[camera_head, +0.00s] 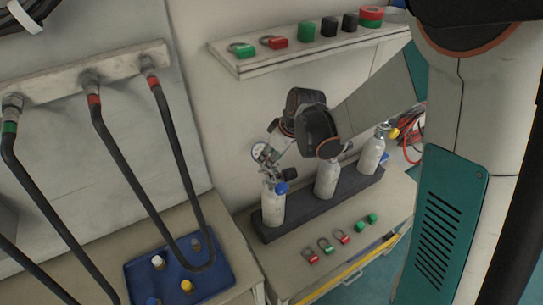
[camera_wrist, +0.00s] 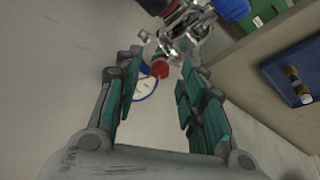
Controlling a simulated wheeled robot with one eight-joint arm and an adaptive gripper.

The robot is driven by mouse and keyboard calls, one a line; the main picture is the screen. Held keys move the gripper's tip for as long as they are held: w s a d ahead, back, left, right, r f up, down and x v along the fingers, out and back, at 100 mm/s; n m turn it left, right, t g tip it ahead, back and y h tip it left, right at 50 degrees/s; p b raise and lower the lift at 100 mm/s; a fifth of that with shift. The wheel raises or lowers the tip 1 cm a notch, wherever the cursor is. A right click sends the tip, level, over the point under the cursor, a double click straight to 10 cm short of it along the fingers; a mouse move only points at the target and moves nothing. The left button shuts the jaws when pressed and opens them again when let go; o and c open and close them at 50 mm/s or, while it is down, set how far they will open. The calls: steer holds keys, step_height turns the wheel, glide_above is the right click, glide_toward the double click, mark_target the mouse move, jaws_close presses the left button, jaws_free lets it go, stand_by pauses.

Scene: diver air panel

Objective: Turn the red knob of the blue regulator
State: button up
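The regulator sits on top of the left white cylinder (camera_head: 273,208) in the head view, with a round gauge (camera_head: 258,151) and a blue part (camera_head: 281,188) beside it. In the wrist view the red knob (camera_wrist: 160,69) shows between the far ends of my gripper's fingers, with a gap on both sides. The metal regulator body (camera_wrist: 188,32) and a blue part (camera_wrist: 232,9) are above and right. My gripper (camera_wrist: 162,66) is open and empty. Depth to the knob is hard to tell.
Two more cylinders (camera_head: 327,178) stand in the same dark rack (camera_head: 300,222). A wall shelf (camera_head: 300,62) with padlocks and knobs is above. Black hoses (camera_head: 120,175) hang at the left over a blue tray (camera_head: 215,268). Small tags and locks (camera_head: 325,246) lie on the bench front.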

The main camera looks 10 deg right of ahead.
jaws_close()
steer(key=shift+s+m, duration=0.1)
steer(key=shift+m, duration=0.2)
steer(key=m+h+b, duration=0.1)
steer(key=m, duration=0.2)
steer(key=shift+s+a+t, duration=0.1)
steer(key=shift+a+t, duration=0.1)
steer(key=shift+t, duration=0.2)
steer(key=shift+a+m+t+h+b, duration=0.15)
steer(key=shift+m+h+b, duration=0.15)
steer(key=shift+m, duration=0.7)
steer(key=shift+m+t+h+b, duration=0.2)
steer(key=shift+m+h, duration=0.2)
steer(key=shift+m, duration=0.6)
jaws_free()
